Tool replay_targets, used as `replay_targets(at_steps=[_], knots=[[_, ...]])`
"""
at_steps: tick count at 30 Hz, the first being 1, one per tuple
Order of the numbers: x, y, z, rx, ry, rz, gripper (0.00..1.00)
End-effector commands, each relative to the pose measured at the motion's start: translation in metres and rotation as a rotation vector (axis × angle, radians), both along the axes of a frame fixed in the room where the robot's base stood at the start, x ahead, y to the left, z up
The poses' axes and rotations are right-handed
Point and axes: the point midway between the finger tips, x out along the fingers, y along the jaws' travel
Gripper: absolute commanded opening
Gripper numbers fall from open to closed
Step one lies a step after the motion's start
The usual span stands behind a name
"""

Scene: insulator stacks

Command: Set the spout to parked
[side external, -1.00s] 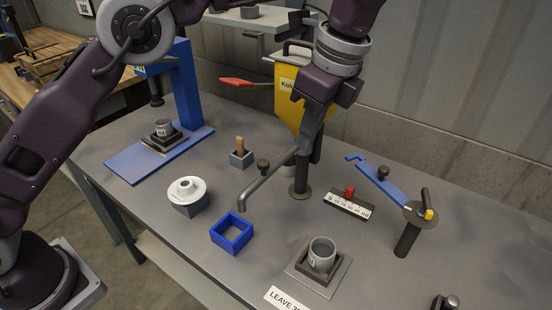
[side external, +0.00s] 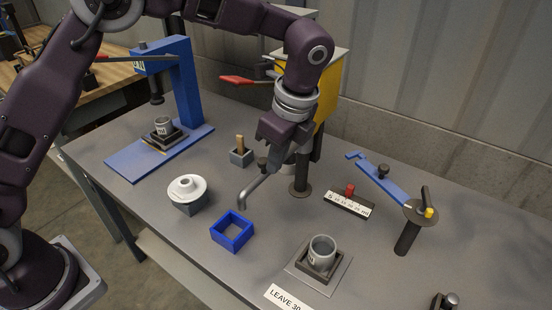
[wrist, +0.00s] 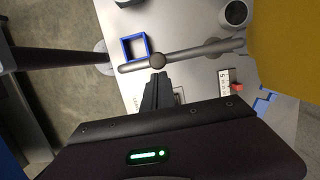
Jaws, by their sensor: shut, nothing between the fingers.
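The spout (side external: 252,191) is a grey bent tube reaching from the dark post under the yellow hopper (side external: 327,95). Its down-turned end is close to the blue square frame (side external: 232,231). A dark knob (side external: 262,162) stands on top of the spout. In the wrist view the spout (wrist: 196,53) runs across the picture with its knob (wrist: 157,61), its end beside the blue frame (wrist: 134,47). My gripper (side external: 272,163) is shut and empty, right beside the knob. In the wrist view its fingertips (wrist: 158,77) sit just below the knob; whether they touch is unclear.
A blue lever arm (side external: 380,182) on a post and a scale with a red slider (side external: 349,202) stand to the right. A cup on a plate (side external: 321,250) is in front. A white-topped block (side external: 187,190) and a blue press (side external: 185,90) are to the left.

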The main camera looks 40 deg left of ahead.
Motion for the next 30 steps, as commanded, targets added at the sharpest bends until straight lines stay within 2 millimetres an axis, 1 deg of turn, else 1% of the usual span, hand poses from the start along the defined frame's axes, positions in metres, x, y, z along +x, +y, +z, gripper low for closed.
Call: replay_targets(at_steps=[4,6,8,13,15,18,21,30], knots=[[0.0,0.0,0.0,0.0,0.0,0.0,0.0],[0.0,0.003,0.0,0.0,0.0,-0.014,0.0],[-0.001,0.012,0.001,0.0,0.002,-0.056,0.0],[-0.003,0.048,0.0,0.001,0.001,-0.254,0.0],[-0.001,0.06,0.0,0.001,0.003,-0.28,0.0],[0.001,0.069,0.0,0.0,0.001,-0.281,0.0],[0.001,0.072,0.0,0.0,0.001,-0.281,0.0],[0.001,0.07,0.0,0.0,0.001,-0.281,0.0]])
